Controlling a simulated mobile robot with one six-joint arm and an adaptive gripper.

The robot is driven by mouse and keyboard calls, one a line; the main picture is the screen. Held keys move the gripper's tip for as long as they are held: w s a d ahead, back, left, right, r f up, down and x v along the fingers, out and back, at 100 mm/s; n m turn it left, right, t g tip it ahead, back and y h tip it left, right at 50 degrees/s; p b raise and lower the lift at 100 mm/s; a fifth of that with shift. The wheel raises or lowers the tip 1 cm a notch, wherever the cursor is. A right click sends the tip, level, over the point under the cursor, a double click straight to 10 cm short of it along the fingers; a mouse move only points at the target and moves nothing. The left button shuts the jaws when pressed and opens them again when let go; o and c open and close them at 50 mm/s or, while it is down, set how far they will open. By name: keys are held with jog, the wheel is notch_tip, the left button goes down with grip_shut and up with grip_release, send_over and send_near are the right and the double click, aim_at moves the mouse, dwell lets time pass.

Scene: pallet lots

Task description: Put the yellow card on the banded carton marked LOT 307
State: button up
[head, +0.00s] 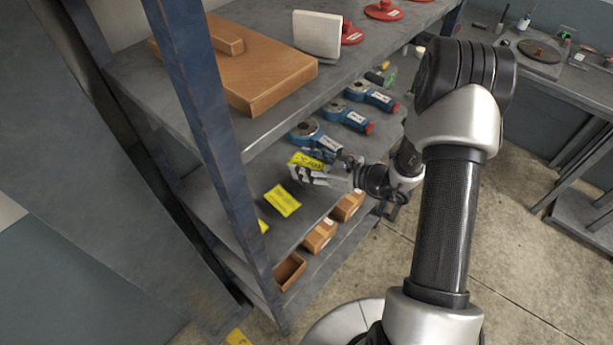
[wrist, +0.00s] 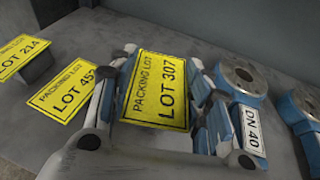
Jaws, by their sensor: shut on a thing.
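My gripper (head: 312,171) is shut on a yellow card (head: 304,160) above the middle shelf. In the wrist view the card (wrist: 158,90) lies between the fingers and reads PACKING LOT, LOT 307. Two more yellow cards are to its left in that view: one (wrist: 64,92) appears to read LOT 452, the other (wrist: 18,54) LOT 214. Small brown cartons (head: 320,236) (head: 348,206) stand on the level below. Their markings and any bands are too small to read, so I cannot tell which is LOT 307.
Blue valves (head: 347,116) stand in a row on the middle shelf, near my gripper; one is labelled DN 40 (wrist: 240,105). An open brown box (head: 289,271) is at the near end below. A blue upright (head: 205,110) bounds the rack. The floor (head: 535,260) on the right is clear.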

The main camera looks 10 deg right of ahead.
jog(key=shift+f+b, duration=0.6)
jog(key=shift+f, duration=1.8)
jog(key=shift+f, duration=0.2)
jog(key=o, duration=0.7)
